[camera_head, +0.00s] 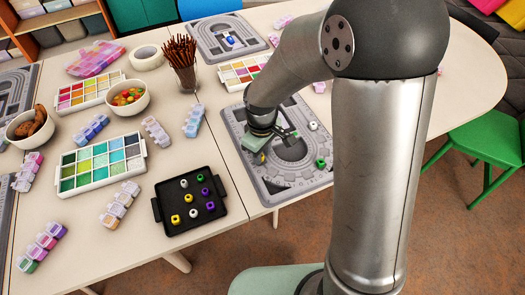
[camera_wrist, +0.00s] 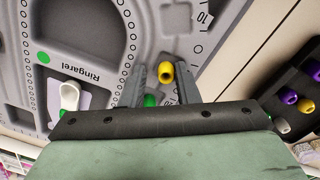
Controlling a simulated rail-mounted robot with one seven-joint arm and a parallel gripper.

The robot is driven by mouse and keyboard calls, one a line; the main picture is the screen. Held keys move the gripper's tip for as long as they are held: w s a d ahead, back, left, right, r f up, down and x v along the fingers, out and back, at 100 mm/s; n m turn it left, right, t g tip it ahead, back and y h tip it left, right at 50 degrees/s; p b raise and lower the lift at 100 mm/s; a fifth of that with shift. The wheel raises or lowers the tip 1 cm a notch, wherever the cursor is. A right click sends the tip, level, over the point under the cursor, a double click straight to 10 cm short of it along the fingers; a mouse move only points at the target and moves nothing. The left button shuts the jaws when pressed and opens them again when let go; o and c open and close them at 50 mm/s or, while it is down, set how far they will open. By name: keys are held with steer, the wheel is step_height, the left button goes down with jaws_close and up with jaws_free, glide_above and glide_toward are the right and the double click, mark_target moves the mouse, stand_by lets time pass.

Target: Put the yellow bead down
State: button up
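The yellow bead (camera_wrist: 166,72) shows in the wrist view between the two fingers of my gripper (camera_wrist: 162,76), with a visible gap on each side. It appears to be at the grey bead board (camera_wrist: 100,20), near the curved track groove; whether it rests fully on the board I cannot tell. My gripper is open, low over the board. In the head view my gripper (camera_head: 262,140) is over the grey board (camera_head: 287,187), and a bit of yellow (camera_head: 260,158) shows beside it, partly hidden. A green thing (camera_wrist: 150,100) shows near the gripper's base in the wrist view.
A white bead (camera_head: 313,125) and a green bead (camera_head: 320,163) are on the same board. A black tray (camera_head: 163,228) with several coloured beads stands left of it. A cup of brown sticks (camera_head: 184,75) and paint-like sorting trays (camera_head: 100,140) are further left.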

steer(key=shift+s+f, duration=0.35)
step_height(320, 180, up, 12)
steer(key=p, duration=0.2)
steer(key=s+d+r+m, duration=0.1)
steer(key=s+d+m, duration=0.9)
steer(key=s, duration=0.6)
steer(key=shift+s+d, duration=0.25)
steer(key=shift+d, duration=0.85)
steer(key=shift+d, duration=0.1)
stand_by(0.4)
